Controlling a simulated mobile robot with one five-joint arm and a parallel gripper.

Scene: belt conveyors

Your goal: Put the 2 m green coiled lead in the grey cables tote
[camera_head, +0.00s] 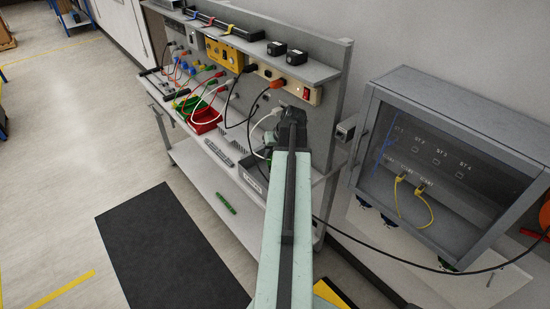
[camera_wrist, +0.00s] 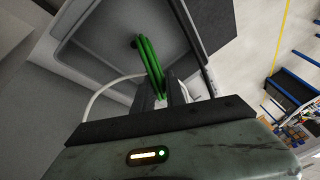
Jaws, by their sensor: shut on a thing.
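The green coiled lead (camera_wrist: 150,62) is a bundle of bright green loops in the wrist view. My gripper (camera_wrist: 163,92) is shut on it, with the loops standing up between the dark fingers. Behind the lead is a grey tray-like container with a raised rim (camera_wrist: 68,40), apparently the grey tote. I cannot tell the gap between them.
A white cable (camera_wrist: 108,88) passes close to the fingers. Red (camera_head: 203,121) and green (camera_head: 184,103) bins stand on the bench, with plugged leads hanging above. A small green object (camera_head: 226,203) lies on the lower shelf. A grey cabinet (camera_head: 447,160) is at right.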

